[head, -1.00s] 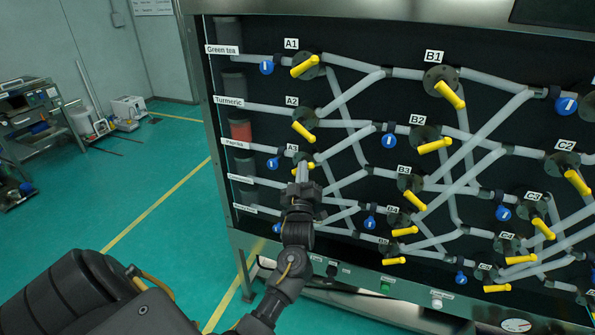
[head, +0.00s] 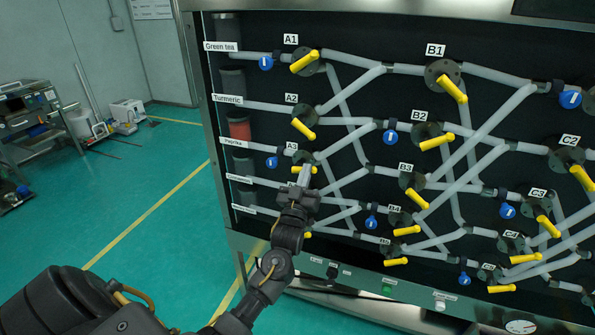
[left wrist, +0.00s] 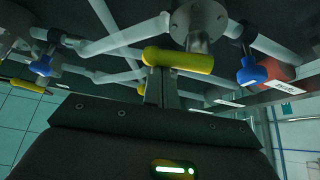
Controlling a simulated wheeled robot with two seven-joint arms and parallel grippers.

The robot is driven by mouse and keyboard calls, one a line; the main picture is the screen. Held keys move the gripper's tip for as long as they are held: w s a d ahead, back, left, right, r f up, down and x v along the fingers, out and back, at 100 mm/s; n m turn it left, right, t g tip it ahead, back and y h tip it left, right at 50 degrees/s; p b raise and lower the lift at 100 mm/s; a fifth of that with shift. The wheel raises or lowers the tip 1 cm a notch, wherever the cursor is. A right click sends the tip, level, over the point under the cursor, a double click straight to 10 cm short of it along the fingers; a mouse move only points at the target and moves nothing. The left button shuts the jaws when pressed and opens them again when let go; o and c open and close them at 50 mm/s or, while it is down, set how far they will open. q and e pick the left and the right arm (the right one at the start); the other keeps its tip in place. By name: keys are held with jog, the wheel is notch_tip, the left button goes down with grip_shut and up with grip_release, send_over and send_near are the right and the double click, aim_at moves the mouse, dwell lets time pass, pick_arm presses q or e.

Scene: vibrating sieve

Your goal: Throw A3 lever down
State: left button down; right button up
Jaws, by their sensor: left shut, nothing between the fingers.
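The A3 lever (head: 313,170) is yellow and sits on a dark round valve below the A3 label (head: 291,146) in the head view. My left gripper (head: 304,172) is in front of it and hides its middle. In the left wrist view the lever (left wrist: 185,61) lies nearly level, one end below its grey hub (left wrist: 199,22). My left fingers (left wrist: 161,85) are shut and empty, their tips right at the lever's free end; I cannot tell whether they touch it. My right gripper is not in view.
The A2 lever (head: 303,128) is close above, and the B3 lever (head: 415,200) is to the right. Clear pipes cross the black panel all around. A blue handle (head: 272,163) is just left of A3. The green floor (head: 130,205) at left is open.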

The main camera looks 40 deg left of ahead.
pick_arm(q)
notch_tip(320, 180, down, 3)
jog(key=m+h, duration=0.4)
jog(key=m, duration=0.2)
jog(key=m+h+b, duration=0.1)
jog(key=m+h, duration=0.3)
jog(key=m, duration=0.2)
jog(key=shift+r, duration=0.1)
jog(key=d+r+p, duration=0.1)
jog(key=r+p, duration=0.1)
jog(key=d+r+p, duration=0.1)
jog(key=r+p, duration=0.1)
jog(key=shift+d, duration=0.2)
jog(key=b+v, duration=0.4)
jog(key=v, duration=0.6)
jog(key=shift+a+f+b, duration=0.25)
jog(key=shift+f+b, duration=0.1)
jog(key=shift+f, duration=0.15)
